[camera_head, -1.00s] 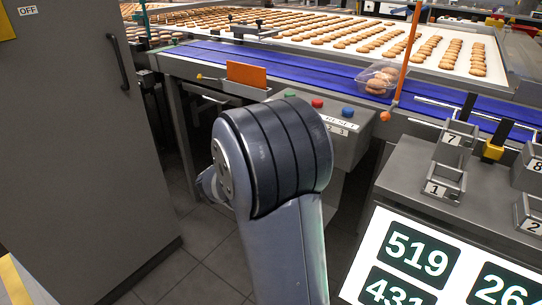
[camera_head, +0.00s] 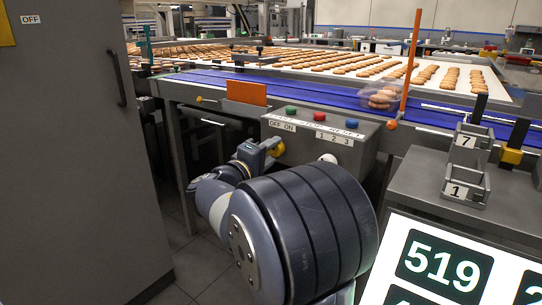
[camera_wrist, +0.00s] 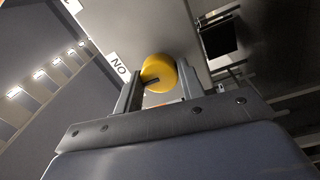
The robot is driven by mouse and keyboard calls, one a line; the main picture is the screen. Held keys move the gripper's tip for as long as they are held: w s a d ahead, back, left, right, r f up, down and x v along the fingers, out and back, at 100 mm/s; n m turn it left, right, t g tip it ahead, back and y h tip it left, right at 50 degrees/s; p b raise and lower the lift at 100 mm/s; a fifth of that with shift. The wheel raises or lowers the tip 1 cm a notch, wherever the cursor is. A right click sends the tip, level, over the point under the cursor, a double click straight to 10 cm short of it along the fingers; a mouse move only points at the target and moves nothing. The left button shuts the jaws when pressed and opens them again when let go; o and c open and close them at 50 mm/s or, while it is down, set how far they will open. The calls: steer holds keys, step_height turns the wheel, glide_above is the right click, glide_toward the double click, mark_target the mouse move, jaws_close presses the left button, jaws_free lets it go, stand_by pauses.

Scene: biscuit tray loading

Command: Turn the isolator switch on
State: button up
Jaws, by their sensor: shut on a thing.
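The isolator switch is a yellow round knob (camera_head: 278,149) on the front of a grey control box (camera_head: 362,158), below an OFF ON label (camera_head: 282,125). My gripper (camera_head: 268,147) reaches it from the left and below. In the wrist view my gripper (camera_wrist: 159,80) has its two fingers on either side of the yellow knob (camera_wrist: 160,68) and is shut on it. A dark mark shows on the knob's face. The ON label (camera_wrist: 119,65) is close beside it. I cannot tell surely which position the knob points to.
Green (camera_head: 291,110), red (camera_head: 320,116) and blue (camera_head: 351,123) buttons sit on the box's top. A white round part (camera_head: 328,158) is on its front. A tall grey cabinet (camera_head: 75,170) stands left. The blue conveyor (camera_head: 330,95) runs behind.

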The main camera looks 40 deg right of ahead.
steer(key=o, duration=1)
steer(key=shift+p+v, duration=1.2)
steer(key=shift+v, duration=4.2)
steer(key=shift+d, duration=0.1)
steer(key=b+x, duration=0.2)
steer(key=x, duration=0.8)
steer(key=shift+w+d, duration=0.15)
steer(key=shift+d, duration=0.2)
